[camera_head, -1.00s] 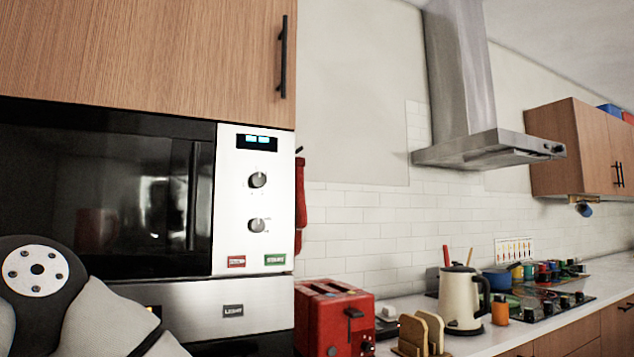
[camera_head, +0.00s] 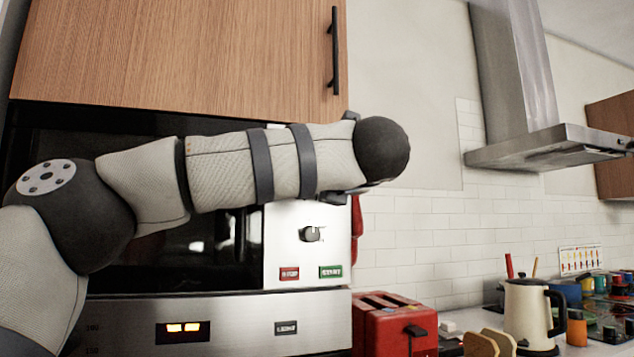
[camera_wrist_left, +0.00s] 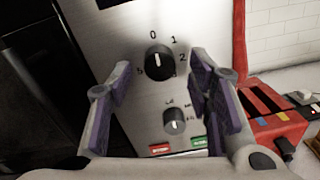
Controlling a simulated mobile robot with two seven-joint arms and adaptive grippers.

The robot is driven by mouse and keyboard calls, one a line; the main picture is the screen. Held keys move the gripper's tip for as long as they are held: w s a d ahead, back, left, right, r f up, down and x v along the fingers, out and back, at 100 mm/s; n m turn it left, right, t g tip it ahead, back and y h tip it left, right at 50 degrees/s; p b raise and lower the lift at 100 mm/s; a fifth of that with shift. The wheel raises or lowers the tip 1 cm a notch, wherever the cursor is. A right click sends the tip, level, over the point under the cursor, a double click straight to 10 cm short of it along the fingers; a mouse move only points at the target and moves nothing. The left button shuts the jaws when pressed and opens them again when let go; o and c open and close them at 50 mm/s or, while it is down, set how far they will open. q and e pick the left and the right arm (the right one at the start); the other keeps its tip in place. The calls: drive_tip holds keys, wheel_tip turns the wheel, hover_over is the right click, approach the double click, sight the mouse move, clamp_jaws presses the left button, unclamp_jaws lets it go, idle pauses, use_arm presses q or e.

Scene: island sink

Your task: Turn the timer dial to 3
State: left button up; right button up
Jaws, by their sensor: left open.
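The timer dial (camera_wrist_left: 159,63) is a black round knob on the microwave's silver panel, upper middle in the left wrist view. Numbers ring it: 0 at top, 1 and 2 to the right, 5 at lower left. Its pale mark appears to point up, near 0. My left gripper (camera_wrist_left: 162,88) is open, with purple-padded fingers either side of the panel area below and around the dial in the picture. Nothing is between them; contact with the dial cannot be made out. In the head view my left arm hides the upper dial. My right gripper is not seen.
A second, smaller knob (camera_wrist_left: 174,121) sits below the dial; it also shows in the head view (camera_head: 312,234). Below it are a red button (camera_head: 289,273) and a green button (camera_head: 331,272). A red toaster (camera_head: 394,325) and a cream kettle (camera_head: 530,312) stand to the right.

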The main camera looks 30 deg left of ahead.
use_arm(q)
drive_tip(key=shift+w+a, duration=0.25)
drive_tip(key=shift+a, duration=0.05)
clamp_jaws()
